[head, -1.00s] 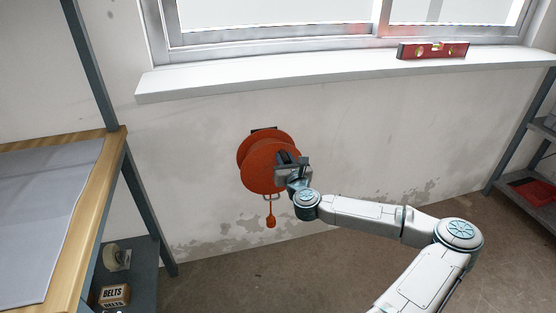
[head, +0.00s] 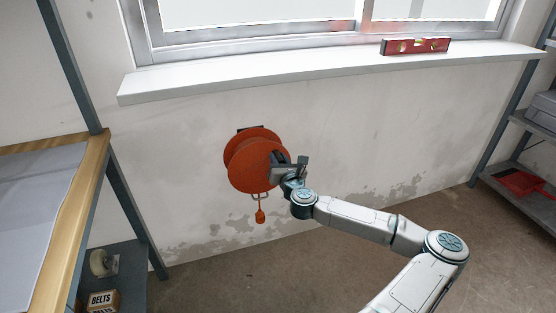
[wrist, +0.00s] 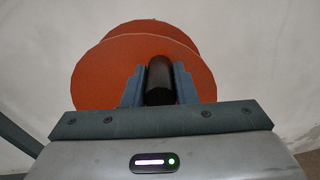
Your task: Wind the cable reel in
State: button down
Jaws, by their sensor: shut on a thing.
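The orange-red cable reel (head: 250,170), two discs on a dark wall bracket, is mounted on the wall under the window sill. A short end with an orange plug (head: 260,216) hangs just below it. My gripper (head: 284,165) is at the right side of the front disc. In the wrist view, the gripper's fingers (wrist: 159,86) are shut on the black handle (wrist: 159,80), one on each side, with the reel's discs (wrist: 110,75) behind. The handle's far end and its joint to the disc are hidden.
A wooden-topped bench (head: 75,205) with shelving stands at the left. Another shelf unit (head: 520,180) with a red tray stands at the right. A red level (head: 415,46) lies on the window sill (head: 300,76). Floor is open between the shelves.

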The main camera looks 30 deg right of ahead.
jog(key=shift+d, duration=0.1)
jog(key=c, duration=1.2)
grip_release()
jog(key=shift+s, duration=0.1)
jog(key=s, duration=0.4)
jog(key=s+a+p, duration=0.1)
jog(key=s, duration=0.4)
jog(key=s+a+p, duration=0.1)
jog(key=s, duration=0.3)
jog(key=shift+s+a, duration=0.15)
jog(key=shift+s, duration=0.1)
